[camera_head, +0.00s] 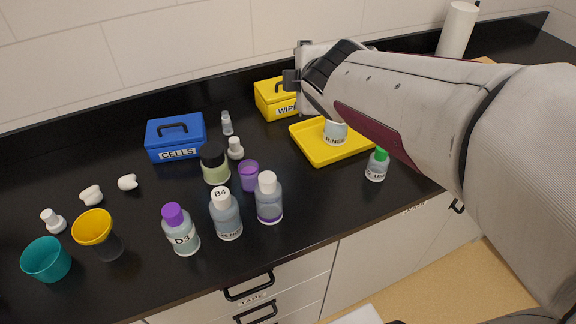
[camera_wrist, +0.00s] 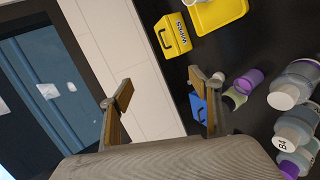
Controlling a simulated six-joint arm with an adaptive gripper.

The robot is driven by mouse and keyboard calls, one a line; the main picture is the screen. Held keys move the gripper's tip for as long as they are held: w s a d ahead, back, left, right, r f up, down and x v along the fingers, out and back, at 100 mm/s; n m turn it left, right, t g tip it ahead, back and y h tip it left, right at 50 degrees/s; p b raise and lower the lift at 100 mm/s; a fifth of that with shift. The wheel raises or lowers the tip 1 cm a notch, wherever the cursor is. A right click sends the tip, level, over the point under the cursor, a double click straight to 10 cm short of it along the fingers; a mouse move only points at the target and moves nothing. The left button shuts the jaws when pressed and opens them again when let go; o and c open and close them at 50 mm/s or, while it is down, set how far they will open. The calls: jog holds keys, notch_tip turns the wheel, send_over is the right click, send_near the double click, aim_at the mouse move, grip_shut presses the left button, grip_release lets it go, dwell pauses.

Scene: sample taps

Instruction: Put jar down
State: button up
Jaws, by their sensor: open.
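A jar with a black lid and pale green contents (camera_head: 215,164) stands upright on the black counter, in front of the blue box. It appears partly in the wrist view (camera_wrist: 236,98). A white container labelled RINSE (camera_head: 335,132) stands on the yellow tray (camera_head: 352,153), partly covered by my arm. My gripper (camera_head: 292,82) is raised near the yellow box, apart from the jar. In the wrist view its two fingers (camera_wrist: 158,92) are spread with nothing between them.
A blue CELLS box (camera_head: 176,139) and a yellow WIPES box (camera_head: 270,101) stand at the back. Several bottles, including B4 (camera_head: 225,214) and D3 (camera_head: 180,230), and a purple cup (camera_head: 249,176) crowd the jar's front. Counter between CELLS and the tray is partly clear.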

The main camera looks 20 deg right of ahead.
jog(key=s+a+f+m+g+y, duration=0.1)
jog(key=s+a+f+m+g, duration=0.1)
jog(key=s, duration=0.6)
jog(key=s+a+f+m+g+y, duration=0.1)
jog(key=s+a+f+m+g, duration=0.1)
jog(key=s+a+f+m, duration=0.2)
jog(key=s+a+f+m+g+y, duration=0.1)
jog(key=s+a+f+m, duration=0.2)
jog(key=s+m, duration=0.5)
jog(key=s+a, duration=0.1)
jog(key=s, duration=0.3)
jog(key=shift+a+g, duration=0.3)
jog(key=shift+g, duration=0.1)
